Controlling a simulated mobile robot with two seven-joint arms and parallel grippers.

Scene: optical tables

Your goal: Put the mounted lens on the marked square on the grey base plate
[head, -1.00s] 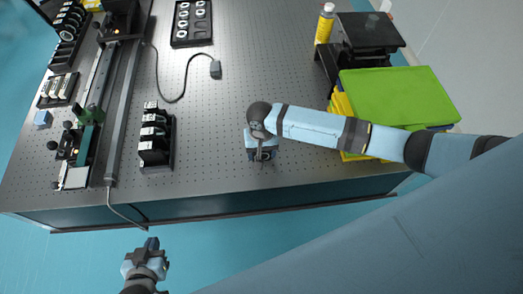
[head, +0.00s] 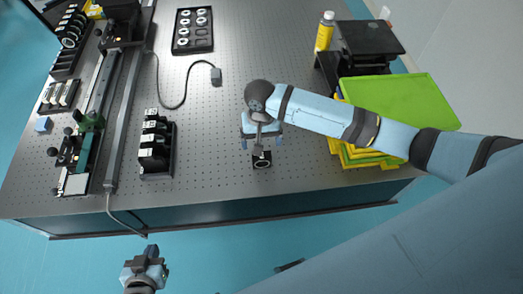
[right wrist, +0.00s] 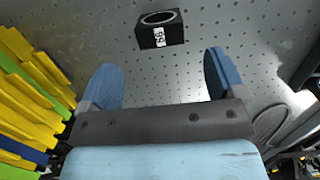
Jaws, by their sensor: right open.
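A small black block with a round lens ring on top and a white label, which looks like the mounted lens (head: 262,161), stands on the perforated table near its front edge. It also shows in the right wrist view (right wrist: 161,36), beyond the fingertips. My right gripper (head: 261,143) is open and empty, its two blue fingers (right wrist: 160,80) apart, not touching the block. My left gripper (head: 150,254) hangs off the table's front edge; its jaws cannot be told. A pale plate (head: 76,184) lies at the near end of the left rail assembly; I cannot make out a marked square.
A black rack of block mounts (head: 157,160) stands left of the lens. A cable with a small box (head: 216,75) lies behind. Yellow and green trays (head: 400,100) are stacked at right, below my right forearm. A yellow bottle (head: 325,31) stands behind them. Mid-table is mostly clear.

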